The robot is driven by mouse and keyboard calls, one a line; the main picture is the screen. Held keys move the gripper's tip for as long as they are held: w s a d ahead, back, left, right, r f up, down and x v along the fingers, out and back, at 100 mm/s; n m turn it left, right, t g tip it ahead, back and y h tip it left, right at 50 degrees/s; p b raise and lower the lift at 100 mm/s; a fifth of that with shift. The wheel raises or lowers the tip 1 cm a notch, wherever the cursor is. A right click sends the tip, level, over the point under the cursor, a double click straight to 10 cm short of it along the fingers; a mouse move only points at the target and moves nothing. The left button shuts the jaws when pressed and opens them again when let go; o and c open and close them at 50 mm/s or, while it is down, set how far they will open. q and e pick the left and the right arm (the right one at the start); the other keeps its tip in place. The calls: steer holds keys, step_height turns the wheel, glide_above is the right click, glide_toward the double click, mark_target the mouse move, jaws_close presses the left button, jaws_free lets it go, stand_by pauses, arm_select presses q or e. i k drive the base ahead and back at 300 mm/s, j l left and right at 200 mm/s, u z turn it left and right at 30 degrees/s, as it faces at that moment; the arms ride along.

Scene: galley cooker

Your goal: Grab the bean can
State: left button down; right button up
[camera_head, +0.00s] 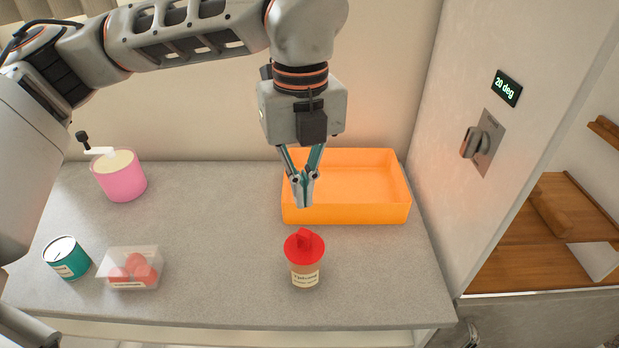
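A teal can (67,258) with a pale top and a light label stands at the left front of the counter. It is the only plain can in view and is probably the bean can, but its label is too small to read. My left gripper (302,194) points down near the left front of the orange tray, well to the right of the can. Its fingertips meet with nothing visible between them. My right gripper is not in view.
A clear box with red items (133,270) sits close beside the can. A red-lidded jar (304,262), an orange tray (400,205) and a pink crank-topped container (120,180) also stand on the grey counter (215,225). The middle of the counter is clear.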

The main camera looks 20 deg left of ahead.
mark_target(64, 254)
steer(key=k, duration=1)
